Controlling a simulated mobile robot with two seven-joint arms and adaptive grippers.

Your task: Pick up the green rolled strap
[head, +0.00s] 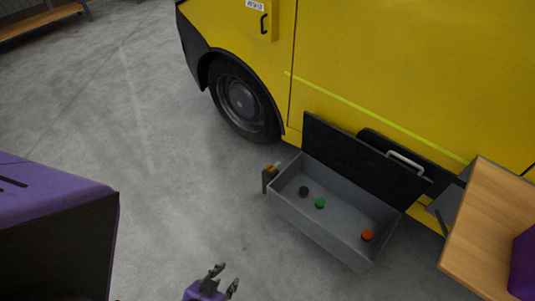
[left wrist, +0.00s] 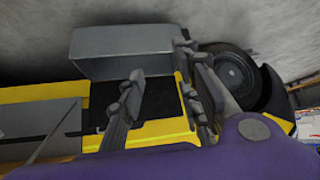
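The green rolled strap (head: 320,203) lies on the floor of an open grey drawer (head: 325,232) that juts from the side of a yellow vehicle. A dark roll (head: 304,191) lies close to its left, and an orange roll (head: 367,235) lies farther right in the same drawer. My left gripper (head: 224,279) is open and empty, in front of the drawer and to its left, apart from it. In the left wrist view its two fingers (left wrist: 163,88) are spread, and the drawer's outer wall (left wrist: 125,52) shows beyond them; the strap is not visible there. My right gripper is not in view.
The yellow vehicle (head: 400,60) with its black wheel (head: 241,104) stands behind the drawer. A dark raised panel (head: 360,165) backs the drawer. A small orange and black object (head: 269,177) stands at its left end. A wooden top (head: 490,230) is at right.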

